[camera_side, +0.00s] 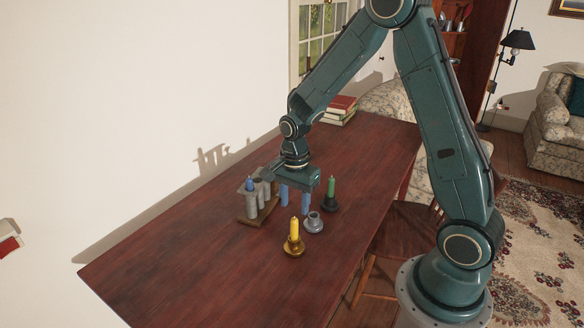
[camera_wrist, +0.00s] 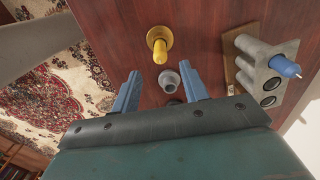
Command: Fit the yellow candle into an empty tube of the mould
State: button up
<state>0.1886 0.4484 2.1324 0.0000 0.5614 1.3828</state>
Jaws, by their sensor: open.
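The yellow candle (camera_side: 294,229) stands upright in a brass holder (camera_side: 294,246) on the table. It also shows in the wrist view (camera_wrist: 160,50), beyond my fingertips. The mould, a row of grey tubes on a wooden base (camera_side: 247,221), stands to the left in the side view. In the wrist view the mould (camera_wrist: 247,47) is at the right; a blue candle (camera_wrist: 286,68) fills one end tube and two dark open tube mouths show beside it. My gripper (camera_side: 295,206) is open and empty, pointing down behind the yellow candle, between the mould and the green candle.
A grey holder (camera_side: 314,224) without a candle stands just right of the brass one; it shows between my fingers in the wrist view (camera_wrist: 169,80). A green candle (camera_side: 331,186) stands in a dark holder. Books (camera_side: 340,106) lie at the table's far end. The front table is clear.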

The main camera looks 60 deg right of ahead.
aim_at(294, 219)
jog(key=shift+f, duration=0.55)
jog(key=shift+f, duration=2.6)
jog(key=shift+c, duration=0.3)
grip_shut()
